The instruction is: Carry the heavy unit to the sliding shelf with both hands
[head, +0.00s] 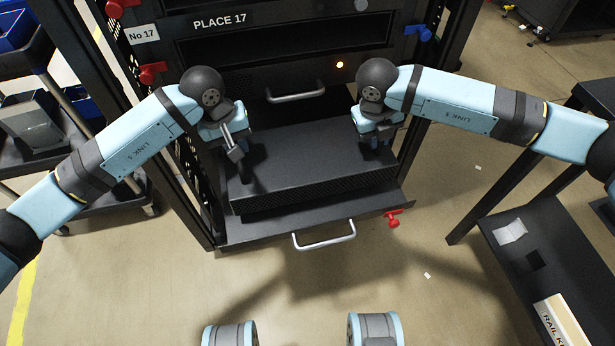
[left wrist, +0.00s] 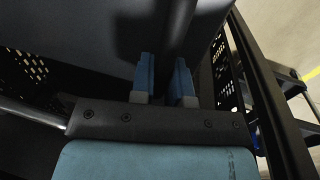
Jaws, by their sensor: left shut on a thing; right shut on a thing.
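The heavy unit (head: 315,160) is a wide, flat black box in the head view, level over the pulled-out sliding shelf (head: 290,228) of the rack. I cannot tell whether its underside touches the shelf. My left gripper (head: 243,170) is shut at the unit's left side; in the left wrist view its blue fingers (left wrist: 165,80) stand on both sides of a dark bar (left wrist: 175,35). My right gripper (head: 376,143) is shut at the unit's right side, its fingertips partly hidden by the hand. The shelf's front edge and silver handle (head: 325,240) stick out in front of the unit.
A red knob (head: 393,217) sits at the shelf's right front. A cart (head: 70,150) stands left, a dark table (head: 540,240) right. The floor in front is clear.

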